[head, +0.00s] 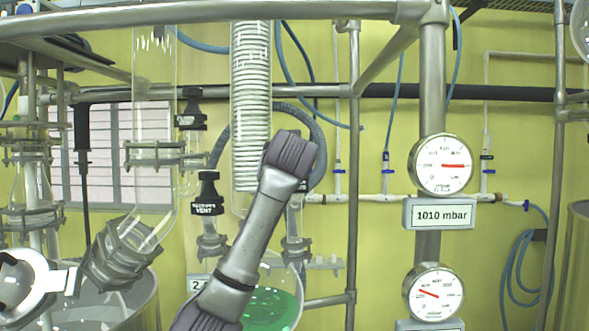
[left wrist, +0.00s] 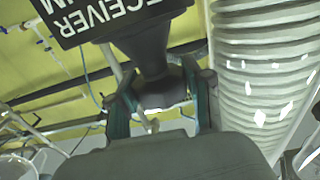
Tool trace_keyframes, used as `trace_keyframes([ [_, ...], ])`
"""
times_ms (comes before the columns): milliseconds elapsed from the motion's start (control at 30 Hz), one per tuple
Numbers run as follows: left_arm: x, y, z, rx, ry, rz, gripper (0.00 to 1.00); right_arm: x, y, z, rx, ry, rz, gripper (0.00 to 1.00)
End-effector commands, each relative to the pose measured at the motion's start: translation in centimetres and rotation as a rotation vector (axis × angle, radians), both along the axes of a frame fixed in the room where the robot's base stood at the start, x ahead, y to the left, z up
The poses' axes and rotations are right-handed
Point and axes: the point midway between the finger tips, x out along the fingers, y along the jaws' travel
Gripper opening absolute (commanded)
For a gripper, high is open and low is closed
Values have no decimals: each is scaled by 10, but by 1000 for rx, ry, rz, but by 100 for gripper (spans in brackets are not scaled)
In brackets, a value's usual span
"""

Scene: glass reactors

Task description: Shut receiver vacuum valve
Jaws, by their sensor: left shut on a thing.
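The receiver vacuum valve (left wrist: 150,52) shows in the left wrist view as a black handle with a narrow stem. Its black label (left wrist: 95,18) reads upside down, with "RECEIVER" and part of "VACUUM" visible. My left gripper (left wrist: 160,98) is shut on the handle's lower part, one finger on each side. In the head view, my grey arm link runs up the middle and hides my left gripper and most of this valve. My right gripper is in neither view.
The receiver vent valve (head: 208,190) stands left of my arm. A coiled condenser (head: 251,110) rises behind it, and a flask with green liquid (head: 270,309) sits below. The upper gauge (head: 442,165) stands above a display (head: 440,214) reading 1010 mbar. Metal posts stand to the right.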

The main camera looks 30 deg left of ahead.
Motion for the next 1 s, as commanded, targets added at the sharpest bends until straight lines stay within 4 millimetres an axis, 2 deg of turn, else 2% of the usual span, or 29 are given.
trace_keyframes([
  [167, 0, 1, -2, -5, 4, -167, 15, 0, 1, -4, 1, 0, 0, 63],
  [500, 1, 1, 1, -2, 6, -453, 15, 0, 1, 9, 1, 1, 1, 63],
  [700, 1, 0, 1, -1, 6, -572, 15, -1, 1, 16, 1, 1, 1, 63],
  [1000, 1, 0, -1, 0, 7, -659, 15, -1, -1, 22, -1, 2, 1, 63],
])
